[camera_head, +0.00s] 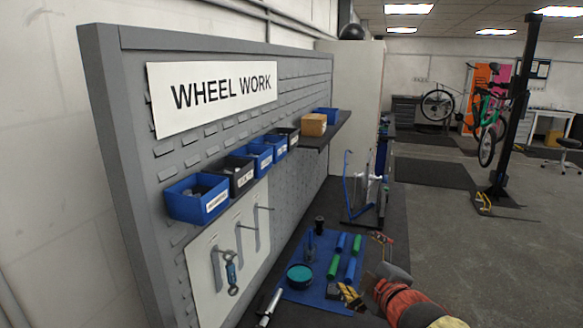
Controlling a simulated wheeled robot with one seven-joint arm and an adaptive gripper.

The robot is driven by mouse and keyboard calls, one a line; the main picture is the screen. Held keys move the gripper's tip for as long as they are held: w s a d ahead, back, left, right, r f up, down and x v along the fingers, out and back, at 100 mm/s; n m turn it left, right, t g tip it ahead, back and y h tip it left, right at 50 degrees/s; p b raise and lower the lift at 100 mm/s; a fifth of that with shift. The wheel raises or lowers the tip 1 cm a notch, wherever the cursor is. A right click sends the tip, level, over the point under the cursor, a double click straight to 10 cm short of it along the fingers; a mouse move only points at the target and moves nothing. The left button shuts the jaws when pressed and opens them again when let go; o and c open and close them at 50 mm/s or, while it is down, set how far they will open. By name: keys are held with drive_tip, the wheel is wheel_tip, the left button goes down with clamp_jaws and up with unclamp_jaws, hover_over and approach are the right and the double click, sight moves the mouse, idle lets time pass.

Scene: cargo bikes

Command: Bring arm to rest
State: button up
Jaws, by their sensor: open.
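My arm, red and grey, reaches in from the bottom right over the near end of the workbench. My gripper (350,296), black and yellow, is at the end of it, low over the blue mat (318,292). Its jaws look open, with nothing seen held between them. The fingertips are small in the picture and hard to separate from the mat behind them.
On the mat lie a teal-topped round tin (300,275) and several blue and green cylinders (333,266). A wheel stand (366,195) is farther back. A pegboard (300,170) with blue bins (197,197) rises left. Open floor (470,255) is on the right.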

drive_tip(key=s+d+m+g+h, duration=0.2)
drive_tip(key=s+d+m+h, duration=0.1)
drive_tip(key=s+d+m, duration=0.3)
drive_tip(key=s+a+f+m+g, duration=0.1)
drive_tip(key=s+f+m+g, duration=0.2)
drive_tip(key=s, duration=0.8)
drive_tip(key=s+a+f+m+g, duration=0.2)
drive_tip(key=s+f+m+g, duration=0.1)
drive_tip(key=s, duration=0.9)
drive_tip(key=shift+s+f+m+g+y, duration=0.2)
drive_tip(key=shift+f+m+g+y, duration=0.2)
drive_tip(key=shift+f+m, duration=0.5)
drive_tip(key=shift+r, duration=0.25)
